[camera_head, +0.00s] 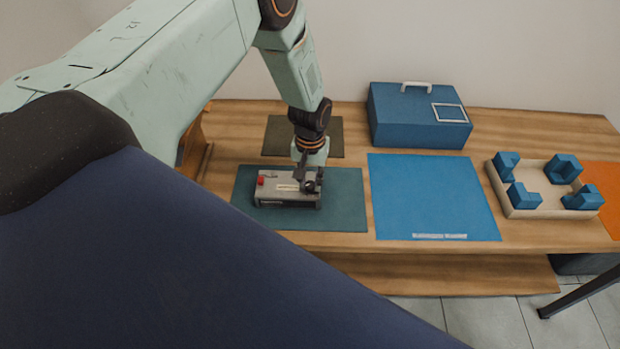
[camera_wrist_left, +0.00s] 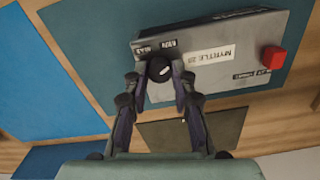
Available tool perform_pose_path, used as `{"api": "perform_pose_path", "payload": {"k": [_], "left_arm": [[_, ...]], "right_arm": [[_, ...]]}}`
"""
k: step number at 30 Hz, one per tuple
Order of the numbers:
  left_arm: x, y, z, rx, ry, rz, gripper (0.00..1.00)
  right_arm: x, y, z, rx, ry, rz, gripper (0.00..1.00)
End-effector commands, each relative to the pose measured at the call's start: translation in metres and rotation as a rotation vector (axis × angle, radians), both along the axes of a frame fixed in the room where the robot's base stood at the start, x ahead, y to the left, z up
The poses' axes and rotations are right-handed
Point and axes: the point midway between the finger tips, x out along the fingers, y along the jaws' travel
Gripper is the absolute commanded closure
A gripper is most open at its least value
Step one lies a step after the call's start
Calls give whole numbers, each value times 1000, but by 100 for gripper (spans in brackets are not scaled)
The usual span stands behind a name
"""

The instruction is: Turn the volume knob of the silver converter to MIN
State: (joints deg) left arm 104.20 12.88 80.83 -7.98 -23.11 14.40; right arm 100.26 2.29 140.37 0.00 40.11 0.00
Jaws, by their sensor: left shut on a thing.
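The silver converter (camera_head: 286,196) lies on a dark teal mat (camera_head: 345,190) on the wooden bench. It has a red button (camera_head: 260,181) at its left end and a black knob at its right end. In the left wrist view the converter (camera_wrist_left: 235,35) shows a "MYRTLE" label, the red button (camera_wrist_left: 273,59) and the black knob (camera_wrist_left: 159,68) with a pale mark. Small labels sit beside the knob, too small to read surely. My left gripper (camera_head: 308,184) is over the knob, its fingers (camera_wrist_left: 160,82) shut on it from both sides. My right gripper does not show.
A blue toolbox (camera_head: 418,116) stands at the back. A blue mat (camera_head: 432,197) lies right of the teal mat. A pale tray (camera_head: 525,198) with several blue blocks and an orange mat (camera_head: 605,190) are farther right. A dark olive mat (camera_head: 335,138) lies behind the converter.

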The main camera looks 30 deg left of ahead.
Motion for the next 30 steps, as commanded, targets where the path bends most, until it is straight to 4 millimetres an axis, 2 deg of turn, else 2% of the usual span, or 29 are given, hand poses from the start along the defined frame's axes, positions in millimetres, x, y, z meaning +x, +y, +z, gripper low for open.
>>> {"api": "perform_pose_path", "payload": {"k": [1,2,9,20,23,30], "left_arm": [[-5,-1,-3,-2,12,1,100],[-5,-1,-3,-2,12,1,72],[-3,-1,-2,-1,6,0,52],[0,0,3,0,1,-1,52],[0,0,15,-1,1,-1,52],[0,0,63,-2,-2,-1,52]], "right_arm": [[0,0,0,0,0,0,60],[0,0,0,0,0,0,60],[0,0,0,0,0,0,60],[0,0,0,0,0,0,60],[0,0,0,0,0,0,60],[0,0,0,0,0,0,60]]}}
